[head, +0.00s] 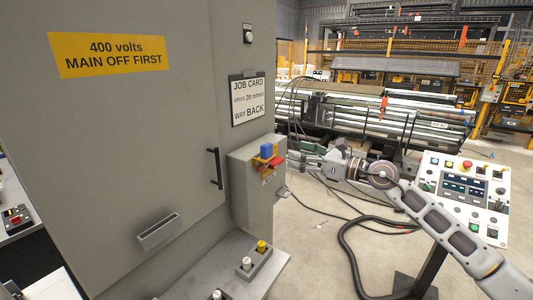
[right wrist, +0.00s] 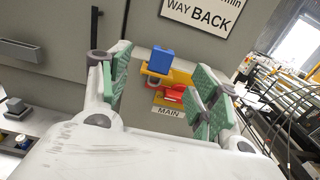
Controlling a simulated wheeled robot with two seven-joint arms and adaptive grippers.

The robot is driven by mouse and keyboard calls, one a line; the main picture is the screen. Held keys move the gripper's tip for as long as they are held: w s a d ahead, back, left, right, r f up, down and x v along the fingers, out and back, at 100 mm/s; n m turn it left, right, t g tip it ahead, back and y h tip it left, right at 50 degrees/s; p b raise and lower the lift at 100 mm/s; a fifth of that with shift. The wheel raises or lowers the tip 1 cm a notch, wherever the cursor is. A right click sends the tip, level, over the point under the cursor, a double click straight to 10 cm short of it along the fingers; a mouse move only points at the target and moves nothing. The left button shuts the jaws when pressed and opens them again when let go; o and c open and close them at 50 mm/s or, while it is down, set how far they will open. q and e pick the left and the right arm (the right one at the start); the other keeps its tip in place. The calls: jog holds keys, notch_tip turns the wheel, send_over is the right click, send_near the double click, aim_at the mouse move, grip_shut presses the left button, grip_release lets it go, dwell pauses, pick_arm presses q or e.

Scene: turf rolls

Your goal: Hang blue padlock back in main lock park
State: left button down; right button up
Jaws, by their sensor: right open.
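The blue padlock (head: 267,150) sits at the top of a yellow bracket (head: 262,161) on the front of a small grey switch box (head: 246,190). A red switch handle (head: 273,162) is just below it. In the right wrist view the blue padlock (right wrist: 161,61) shows between and beyond the green finger pads, with the label MAIN (right wrist: 168,112) below. I cannot tell whether its shackle passes through the bracket. My right gripper (head: 308,160) is open and empty, facing the box, apart from the padlock. My left gripper is not in view.
A large grey cabinet (head: 130,190) with a black handle fills the left. A ledge (head: 215,275) with grey and yellow knobs lies below the box. A control console (head: 465,190) stands at right beside my right arm. A cable (head: 350,245) runs over the floor.

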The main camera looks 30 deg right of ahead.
aim_at(270, 147)
jog(key=shift+p+x, duration=1.25)
jog(key=shift+x, duration=2.65)
jog(key=shift+d, duration=0.1)
jog(key=shift+w, duration=0.3)
jog(key=shift+d+p+x, duration=0.2)
jog(key=shift+p+x, duration=0.6)
jog(key=shift+x, duration=0.4)
jog(key=shift+p+x, duration=0.55)
jog(key=shift+x, duration=0.75)
jog(key=shift+f, duration=0.2)
jog(key=shift+d, duration=0.1)
